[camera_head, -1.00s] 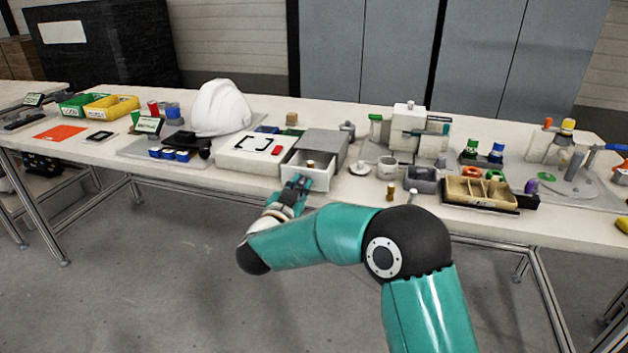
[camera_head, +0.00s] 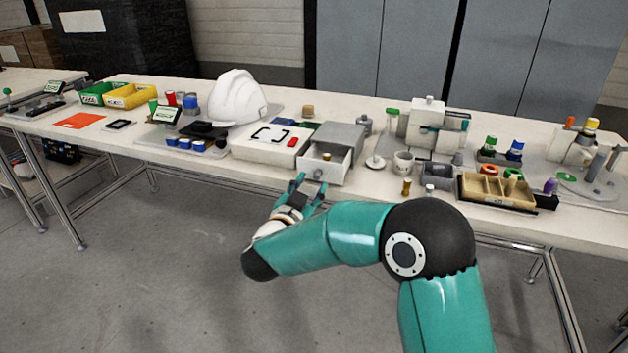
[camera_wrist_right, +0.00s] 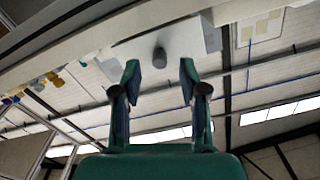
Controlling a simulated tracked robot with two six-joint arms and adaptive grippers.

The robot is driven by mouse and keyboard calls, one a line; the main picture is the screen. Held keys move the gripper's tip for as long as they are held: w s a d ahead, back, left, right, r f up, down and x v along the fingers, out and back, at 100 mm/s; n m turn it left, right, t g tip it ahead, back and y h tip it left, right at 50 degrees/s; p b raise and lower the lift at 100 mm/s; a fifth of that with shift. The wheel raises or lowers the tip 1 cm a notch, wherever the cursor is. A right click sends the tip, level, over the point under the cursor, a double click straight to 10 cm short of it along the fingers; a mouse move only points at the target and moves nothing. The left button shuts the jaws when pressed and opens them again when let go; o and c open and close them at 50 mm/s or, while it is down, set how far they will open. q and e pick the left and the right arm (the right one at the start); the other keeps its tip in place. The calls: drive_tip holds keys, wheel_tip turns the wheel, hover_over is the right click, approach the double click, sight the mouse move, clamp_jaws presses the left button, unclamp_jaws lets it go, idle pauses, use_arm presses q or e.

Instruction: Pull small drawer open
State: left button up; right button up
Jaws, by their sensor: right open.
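The small drawer (camera_head: 334,174) has a white front with a round grey knob (camera_head: 317,174). It stands pulled out from under a grey box top (camera_head: 340,136), and its inside is visible with a small brass-coloured piece (camera_head: 327,157) in it. My right gripper (camera_head: 307,187) is open and empty, just in front of and below the drawer front. In the right wrist view, the knob (camera_wrist_right: 159,53) appears beyond and between the two spread fingertips (camera_wrist_right: 159,70), apart from both. My left gripper is not in view.
A white box (camera_head: 272,146) stands left of the drawer. A cup (camera_head: 403,162), a brass-coloured cylinder (camera_head: 406,187) and a divided tan tray (camera_head: 485,188) are to the right. The floor in front of the table (camera_head: 225,176) is free.

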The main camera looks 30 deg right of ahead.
drive_tip(key=v, duration=0.8)
drive_tip(key=shift+a, duration=0.15)
drive_tip(key=d+f+n+g+y, duration=0.15)
drive_tip(key=d+f, duration=0.25)
drive_tip(key=f, duration=0.5)
drive_tip(key=d+f+n+y, duration=0.1)
drive_tip(key=d+f+n, duration=0.25)
drive_tip(key=f, duration=0.55)
drive_tip(key=s+a+f+n+g+y, duration=0.1)
drive_tip(key=s+a+f+n+y, duration=0.2)
drive_tip(key=f, duration=0.6)
drive_tip(key=s+a+f+g+y, duration=0.1)
drive_tip(key=s+a+f+y, duration=0.25)
drive_tip(key=f, duration=0.45)
drive_tip(key=s+a+f+n+g+y, duration=0.2)
drive_tip(key=s+a+f+g+y, duration=0.2)
drive_tip(key=s+a, duration=0.45)
drive_tip(key=s+a+f+n+g+y, duration=0.25)
drive_tip(key=s+a+g+y, duration=0.2)
drive_tip(key=s, duration=0.65)
wheel_tip(320, 180, up, 23)
drive_tip(key=m+p, duration=0.1)
drive_tip(key=p, duration=2.2)
drive_tip(key=shift+a+f+t, duration=0.2)
drive_tip(key=shift+a+t, duration=0.1)
drive_tip(key=shift+t, duration=0.1)
